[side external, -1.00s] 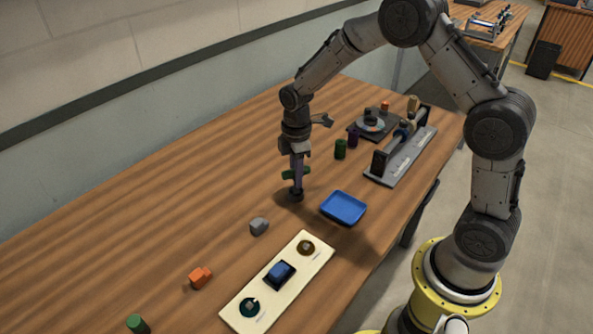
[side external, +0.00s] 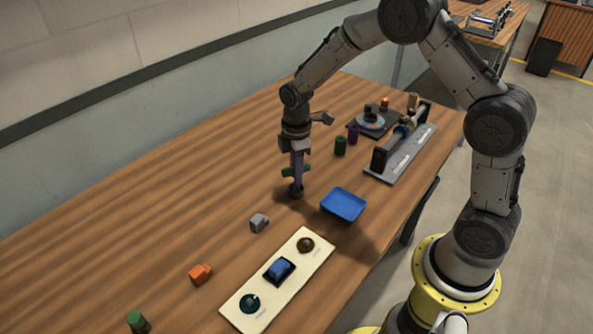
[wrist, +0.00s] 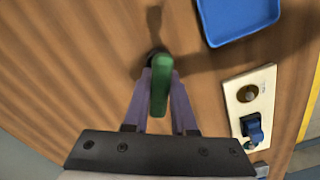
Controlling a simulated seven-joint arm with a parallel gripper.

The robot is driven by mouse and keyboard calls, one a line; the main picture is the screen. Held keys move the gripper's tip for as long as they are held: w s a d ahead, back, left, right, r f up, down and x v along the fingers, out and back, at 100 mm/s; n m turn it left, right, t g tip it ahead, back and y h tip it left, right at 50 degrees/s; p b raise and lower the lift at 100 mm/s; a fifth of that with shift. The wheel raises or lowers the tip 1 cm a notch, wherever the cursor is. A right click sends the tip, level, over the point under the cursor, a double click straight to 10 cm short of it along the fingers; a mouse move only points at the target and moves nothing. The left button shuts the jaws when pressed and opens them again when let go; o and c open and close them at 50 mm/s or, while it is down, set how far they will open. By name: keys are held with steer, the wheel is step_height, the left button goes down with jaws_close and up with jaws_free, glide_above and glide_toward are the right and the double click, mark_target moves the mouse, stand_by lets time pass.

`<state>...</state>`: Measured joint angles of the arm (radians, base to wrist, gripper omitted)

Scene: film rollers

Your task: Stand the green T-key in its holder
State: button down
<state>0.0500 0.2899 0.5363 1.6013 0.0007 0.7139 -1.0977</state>
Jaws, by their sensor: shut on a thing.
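The green T-key (side external: 288,173) is between the fingers of my gripper (side external: 297,173), with green ends showing on either side of them. In the wrist view the key's green bar (wrist: 161,84) stands out between the two purple fingers of my gripper (wrist: 162,76). A small dark round piece (side external: 296,191), which looks like the holder, sits on the table directly below the fingertips. It also shows partly behind the bar in the wrist view (wrist: 154,54). The key's lower end is hidden, so I cannot tell whether it is inside the holder.
A blue tray (side external: 344,205) lies right of the gripper. A cream panel (side external: 259,291) with round and square fittings is in front. The table's left side is mostly clear.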

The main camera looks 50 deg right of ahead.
steer(key=shift+c, duration=1.3)
jaws_free()
steer(key=shift+r, duration=3.5)
